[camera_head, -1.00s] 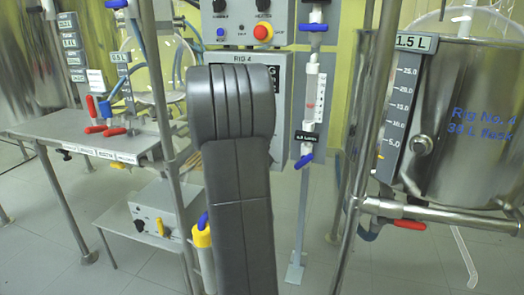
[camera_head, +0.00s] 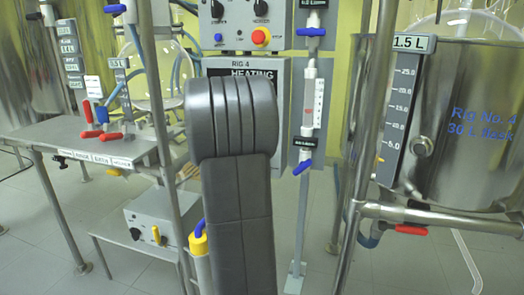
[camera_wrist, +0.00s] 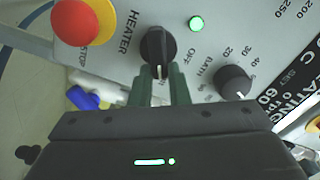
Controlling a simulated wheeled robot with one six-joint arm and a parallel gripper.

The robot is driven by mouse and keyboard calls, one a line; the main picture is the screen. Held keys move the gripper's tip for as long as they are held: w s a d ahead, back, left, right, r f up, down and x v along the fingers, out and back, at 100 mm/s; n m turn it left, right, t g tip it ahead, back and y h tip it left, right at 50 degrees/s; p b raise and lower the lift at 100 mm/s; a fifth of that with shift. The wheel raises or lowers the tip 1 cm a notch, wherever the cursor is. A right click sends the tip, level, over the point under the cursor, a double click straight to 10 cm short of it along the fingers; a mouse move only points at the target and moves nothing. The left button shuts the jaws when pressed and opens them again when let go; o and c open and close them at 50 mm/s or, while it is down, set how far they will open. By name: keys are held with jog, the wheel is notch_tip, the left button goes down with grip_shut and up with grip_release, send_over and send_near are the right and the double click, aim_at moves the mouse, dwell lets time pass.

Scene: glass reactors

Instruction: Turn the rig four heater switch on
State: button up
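The rig four heating box (camera_head: 220,67) stands behind my arm in the head view, most of its front hidden. In the wrist view the heater switch (camera_wrist: 156,45) is a black knob with a white mark pointing down the picture. "HEATER" is printed to its left and "OFF" to its right. My gripper (camera_wrist: 162,76) has its green fingers apart, one on each side of the knob's lower end. Whether they touch or grip it I cannot tell. A green lamp (camera_wrist: 196,24) near the switch is lit. My gripper is hidden in the head view.
A red stop button (camera_wrist: 76,22) and a bath dial (camera_wrist: 232,82) flank the switch. A blue-handled valve (camera_head: 304,163) hangs right of the box. Metal posts (camera_head: 365,130) and a steel vessel (camera_head: 465,150) stand to the right, a bench (camera_head: 75,140) to the left.

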jog(key=o, duration=0.4)
jog(key=shift+o, duration=0.2)
jog(key=shift+s, duration=0.1)
jog(key=p+v, duration=0.3)
jog(key=v, duration=1)
jog(key=shift+s, duration=0.3)
jog(key=shift+a, duration=0.1)
jog(key=b+x, duration=0.2)
jog(key=x, duration=1.1)
jog(key=shift+w+b, duration=0.4)
jog(key=shift+s, duration=0.1)
